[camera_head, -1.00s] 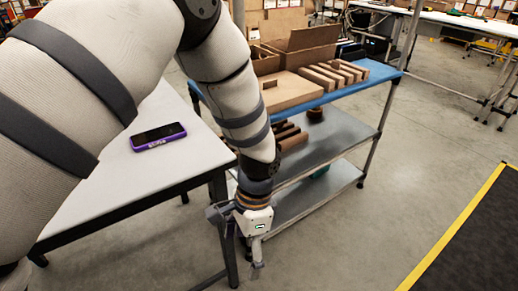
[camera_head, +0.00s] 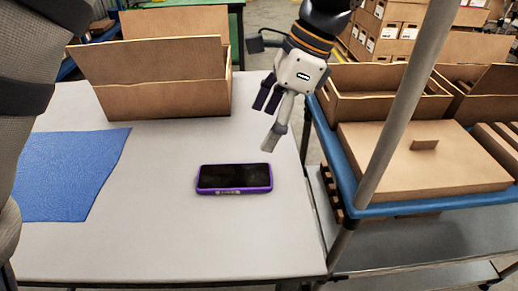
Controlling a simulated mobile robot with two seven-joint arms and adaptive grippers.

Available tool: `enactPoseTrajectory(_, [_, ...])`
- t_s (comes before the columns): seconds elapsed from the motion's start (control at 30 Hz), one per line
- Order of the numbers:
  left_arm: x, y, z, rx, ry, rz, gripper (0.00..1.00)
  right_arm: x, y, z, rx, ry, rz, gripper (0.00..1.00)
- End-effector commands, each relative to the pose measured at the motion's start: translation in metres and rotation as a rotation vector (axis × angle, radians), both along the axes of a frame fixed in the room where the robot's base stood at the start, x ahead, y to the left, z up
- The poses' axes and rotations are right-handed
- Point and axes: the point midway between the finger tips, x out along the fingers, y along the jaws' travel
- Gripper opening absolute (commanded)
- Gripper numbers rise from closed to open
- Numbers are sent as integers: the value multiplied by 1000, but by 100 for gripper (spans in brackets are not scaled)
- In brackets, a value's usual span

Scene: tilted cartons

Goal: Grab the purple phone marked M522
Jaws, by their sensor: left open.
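The purple phone (camera_head: 234,178) lies flat, dark screen up, on the grey table (camera_head: 190,245), close to the table's right edge. A small pale label shows on its near side, but its marking is too small to read. My left gripper (camera_head: 267,122) is above the table's right edge, beyond the phone and a little to its right. Its fingers point down and are open and empty, apart from the phone. My right gripper is not in view.
An open carton (camera_head: 165,98) stands at the table's back and a blue mat (camera_head: 68,172) lies at the left. Right of the table, a blue-topped cart (camera_head: 372,207) with a metal post holds cartons, including a flat carton (camera_head: 440,165). The table in front of the phone is clear.

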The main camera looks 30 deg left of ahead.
Motion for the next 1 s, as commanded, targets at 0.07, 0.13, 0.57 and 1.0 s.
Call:
enactPoseTrajectory(0.07, [-4, 4, -8, 2, 6, 1, 83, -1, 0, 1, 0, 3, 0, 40])
enactPoseTrajectory(0.13, [-8, 9, -23, 1, 7, 0, 83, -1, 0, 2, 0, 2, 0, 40])
enactPoseTrajectory(0.57, [-28, 36, -91, 0, 3, 1, 83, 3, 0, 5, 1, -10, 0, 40])
enactPoseTrajectory(1.0, [-30, 41, -107, 0, 0, 0, 63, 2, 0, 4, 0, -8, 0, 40])
